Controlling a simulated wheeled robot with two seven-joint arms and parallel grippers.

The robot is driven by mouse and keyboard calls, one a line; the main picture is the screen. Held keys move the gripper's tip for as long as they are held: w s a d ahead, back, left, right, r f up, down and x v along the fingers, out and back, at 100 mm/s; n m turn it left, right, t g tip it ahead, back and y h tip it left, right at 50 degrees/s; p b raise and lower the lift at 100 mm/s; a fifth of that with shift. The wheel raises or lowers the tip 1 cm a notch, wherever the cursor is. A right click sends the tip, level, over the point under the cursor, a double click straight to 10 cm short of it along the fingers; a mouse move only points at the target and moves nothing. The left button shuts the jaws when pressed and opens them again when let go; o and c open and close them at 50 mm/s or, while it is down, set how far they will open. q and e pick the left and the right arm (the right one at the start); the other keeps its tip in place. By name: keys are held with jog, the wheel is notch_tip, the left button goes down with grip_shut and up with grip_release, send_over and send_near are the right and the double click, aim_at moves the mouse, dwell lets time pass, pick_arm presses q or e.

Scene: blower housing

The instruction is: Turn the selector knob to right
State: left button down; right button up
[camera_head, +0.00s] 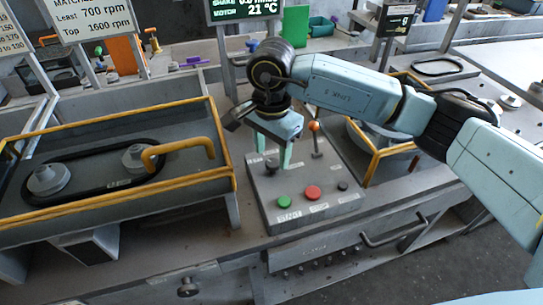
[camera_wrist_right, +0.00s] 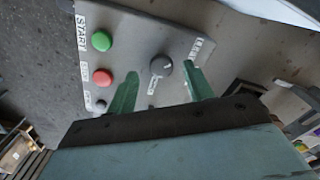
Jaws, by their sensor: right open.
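The dark round selector knob (camera_head: 271,167) sits at the back left of the grey control box (camera_head: 300,212). It also shows in the right wrist view (camera_wrist_right: 162,67), with a small light mark on its face and white label plates beside it. My right gripper (camera_head: 274,160) points down over the knob with its jaws open. In the right wrist view its two green fingers (camera_wrist_right: 160,72) stand on either side of the knob, with gaps between. I cannot tell how far down the fingertips reach. My left gripper is in neither view.
The box also carries a green button (camera_head: 284,202), a red button (camera_head: 312,192), a small black knob (camera_head: 342,186) and an orange-tipped lever (camera_head: 316,138) close to the right gripper. Yellow-railed guards (camera_head: 118,115) flank the box. A drawer handle (camera_head: 393,232) is below.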

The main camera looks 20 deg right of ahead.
aim_at(273, 165)
notch_tip(273, 165, down, 2)
jog(key=shift+f, duration=0.25)
jog(key=shift+c, duration=0.7)
jog(key=c, duration=0.8)
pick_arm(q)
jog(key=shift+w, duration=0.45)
pick_arm(e)
jog(key=shift+w, duration=0.1)
jog(key=shift+c, duration=0.2)
